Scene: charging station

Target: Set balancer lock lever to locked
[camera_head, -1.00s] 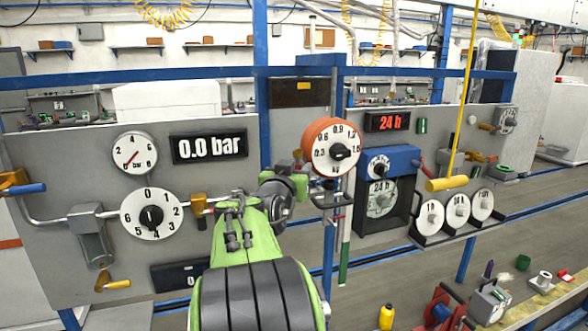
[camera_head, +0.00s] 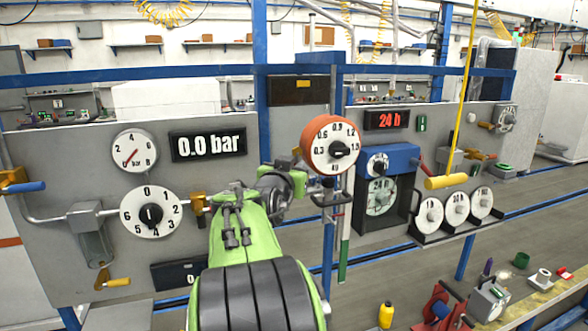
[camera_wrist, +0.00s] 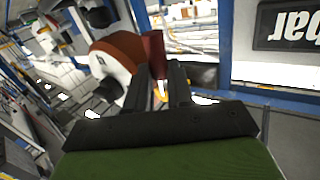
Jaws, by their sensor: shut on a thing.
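The balancer (camera_head: 322,154) is a round orange-red body with a white dial marked in kg, hanging right of centre in the head view. In the wrist view its white dial and red housing (camera_wrist: 124,47) fill the upper middle. A dark red lever (camera_wrist: 153,48) stands up between the fingertips of my gripper (camera_wrist: 158,78). My gripper is shut on this lever, just beside the balancer housing. In the head view my green and dark wrist reaches the left underside of the balancer; the fingers and lever are hard to make out there. The lever's lock marking cannot be read.
A grey panel at left carries a gauge (camera_head: 135,150), a 0.0 bar display (camera_head: 208,144) and a numbered dial (camera_head: 151,213). Right of the balancer is a blue timer unit (camera_head: 387,160). A yellow handle (camera_head: 446,182) hangs on a cord. Blue posts stand close behind.

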